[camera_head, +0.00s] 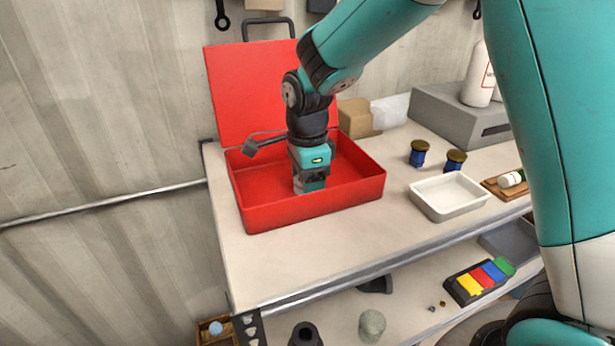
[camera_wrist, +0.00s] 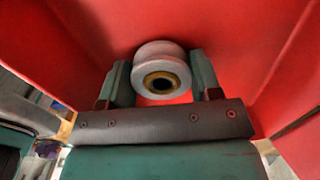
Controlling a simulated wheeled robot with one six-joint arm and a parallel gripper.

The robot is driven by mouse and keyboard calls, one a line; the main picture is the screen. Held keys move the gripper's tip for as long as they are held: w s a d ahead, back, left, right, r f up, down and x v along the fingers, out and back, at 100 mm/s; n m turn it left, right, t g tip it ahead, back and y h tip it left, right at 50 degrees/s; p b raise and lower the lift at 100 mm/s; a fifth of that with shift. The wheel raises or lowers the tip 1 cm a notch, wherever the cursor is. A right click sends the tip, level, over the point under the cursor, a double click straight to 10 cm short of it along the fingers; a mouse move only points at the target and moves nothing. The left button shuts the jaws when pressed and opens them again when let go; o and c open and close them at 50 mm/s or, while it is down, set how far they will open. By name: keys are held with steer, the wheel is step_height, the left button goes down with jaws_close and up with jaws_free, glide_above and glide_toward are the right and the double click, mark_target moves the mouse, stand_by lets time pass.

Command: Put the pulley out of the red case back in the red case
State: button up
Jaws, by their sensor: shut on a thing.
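The red case (camera_head: 300,216) stands on the workbench with its lid (camera_head: 243,92) raised at the back. My gripper (camera_head: 310,187) reaches down inside the case, near its middle. In the wrist view my gripper (camera_wrist: 162,84) is shut on the pulley (camera_wrist: 160,55), a grey wheel with a brass-coloured hub. The pulley sits between the two fingers, close to the red floor of the case. I cannot tell whether it touches the floor.
A white tray (camera_head: 449,210) stands right of the case, with two dark blue jars (camera_head: 418,153) behind it. A cardboard box (camera_head: 357,118) and a grey block (camera_head: 452,114) are at the back. The bench (camera_head: 290,262) is clear in front of the case.

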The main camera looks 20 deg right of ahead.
steer(key=shift+f, duration=0.1)
steer(key=o, duration=1.1)
steer(key=shift+c, duration=0.2)
step_height(320, 180, up, 12)
steer(key=b, duration=0.3)
steer(key=s+a+f+n+y, duration=0.2)
steer(key=s+n, duration=1)
steer(key=n, duration=0.1)
steer(key=s+a+f+n+y, duration=0.2)
steer(key=s+n, duration=0.9)
steer(key=n, duration=0.1)
steer(key=shift+s+a+f+n, duration=0.2)
steer(key=shift+s+a+n, duration=0.15)
steer(key=shift+n, duration=0.05)
steer(key=shift+r+p, duration=0.1)
steer(key=shift+p, duration=0.2)
